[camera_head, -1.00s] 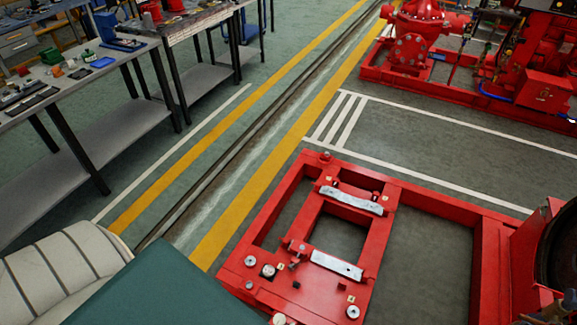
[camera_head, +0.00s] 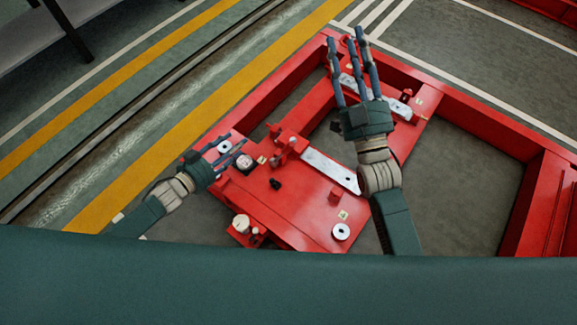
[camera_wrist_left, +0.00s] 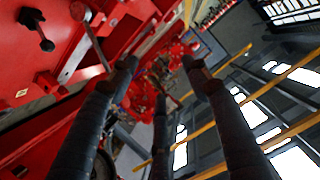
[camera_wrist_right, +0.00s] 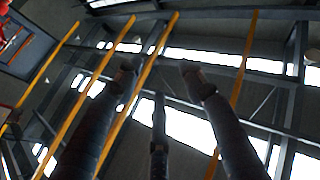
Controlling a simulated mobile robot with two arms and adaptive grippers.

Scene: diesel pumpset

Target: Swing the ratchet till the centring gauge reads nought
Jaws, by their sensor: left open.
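The red base frame (camera_head: 300,215) lies below me with a pale metal strip (camera_head: 328,169) across it. A small round pale-faced piece with a dark rim (camera_head: 244,162) sits on its left part; it may be the centring gauge, but no reading is legible. I cannot pick out the ratchet for sure. A small black knob (camera_head: 275,184) stands nearby and a dark-handled piece (camera_wrist_left: 38,30) shows in the left wrist view. My left gripper (camera_head: 228,150) is open and empty, beside the round piece. My right gripper (camera_head: 352,62) is open with fingers spread, over the far strip (camera_head: 356,88).
A small red fitting with a pale knob (camera_head: 241,224) stands at the near left edge. Yellow floor lines (camera_head: 170,150) and a rail groove run at the left.

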